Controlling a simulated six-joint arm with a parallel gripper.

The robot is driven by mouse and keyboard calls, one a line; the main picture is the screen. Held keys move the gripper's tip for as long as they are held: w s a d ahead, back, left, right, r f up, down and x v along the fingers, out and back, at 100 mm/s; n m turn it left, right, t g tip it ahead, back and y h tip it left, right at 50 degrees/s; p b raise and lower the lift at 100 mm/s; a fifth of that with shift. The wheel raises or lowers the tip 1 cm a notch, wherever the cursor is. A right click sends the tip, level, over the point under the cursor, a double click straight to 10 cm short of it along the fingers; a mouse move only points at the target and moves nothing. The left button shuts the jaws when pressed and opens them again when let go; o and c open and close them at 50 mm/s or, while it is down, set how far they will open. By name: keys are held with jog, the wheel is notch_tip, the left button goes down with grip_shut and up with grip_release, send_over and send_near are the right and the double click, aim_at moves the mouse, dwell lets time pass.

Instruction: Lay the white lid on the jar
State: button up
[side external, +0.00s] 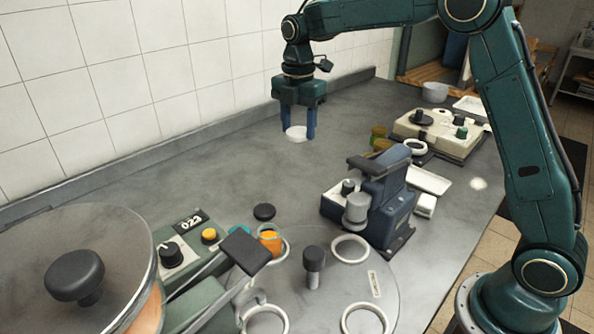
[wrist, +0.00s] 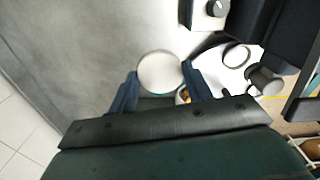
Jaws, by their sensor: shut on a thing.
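The white lid (side external: 296,133) is a round flat disc between the two blue fingers of my gripper (side external: 298,132). It also shows in the wrist view (wrist: 160,72), with a finger at each side. My gripper is shut on it and points down over the back part of the grey counter. I cannot tell the lid's height above the counter. An open-looking jar with orange contents (side external: 270,241) stands on the round turntable, nearer the side camera and well apart from the lid. Small amber and green jars (side external: 379,137) stand farther right. The task does not say which jar.
The turntable (side external: 330,290) carries several white rings and a black-knobbed post (side external: 314,262). A blue device (side external: 385,195) stands right of it. A black cap (side external: 264,211) lies behind it. A large domed vessel (side external: 75,280) fills the lower left.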

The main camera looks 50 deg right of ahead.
jog(key=s+a+f+n, duration=0.2)
jog(key=s+a+n, duration=0.1)
jog(key=a, duration=0.7)
jog(key=n, duration=0.3)
send_near(269, 242)
jog(key=w+d, duration=0.1)
jog(key=w, duration=0.1)
jog(key=shift+s+d+r, duration=0.15)
jog(key=shift+s+r, duration=0.05)
jog(key=shift+f, duration=0.15)
jog(key=shift+f, duration=2.7)
jog(key=shift+f, duration=0.7)
dwell(0.9)
